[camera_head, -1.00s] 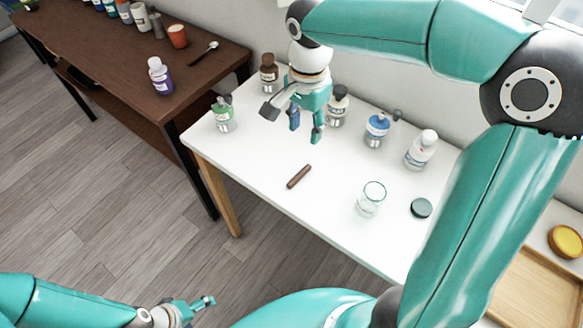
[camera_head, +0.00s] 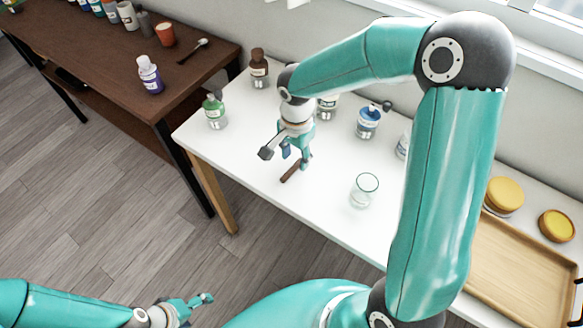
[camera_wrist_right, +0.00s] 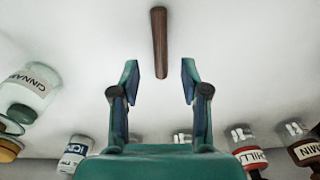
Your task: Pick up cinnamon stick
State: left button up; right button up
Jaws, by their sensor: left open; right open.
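The cinnamon stick (camera_head: 291,173) is a short brown rod lying on the white table (camera_head: 330,215) in the head view. My right gripper (camera_head: 295,164) is open and just above it, fingers pointing down, partly hiding its far end. In the right wrist view the stick (camera_wrist_right: 159,42) lies lengthwise, near the middle between the open fingertips of my right gripper (camera_wrist_right: 159,80) and mostly beyond them. Nothing is between the fingers that I can see as held. My left gripper (camera_head: 197,305) is open and empty at the bottom left, over the floor.
A clear glass jar (camera_head: 364,190) stands right of the stick. A wooden tray (camera_head: 520,275) is at the right. The table's front left is clear.

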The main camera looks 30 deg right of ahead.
aim_at(295, 165)
jog(key=shift+f, duration=1.5)
grip_shut()
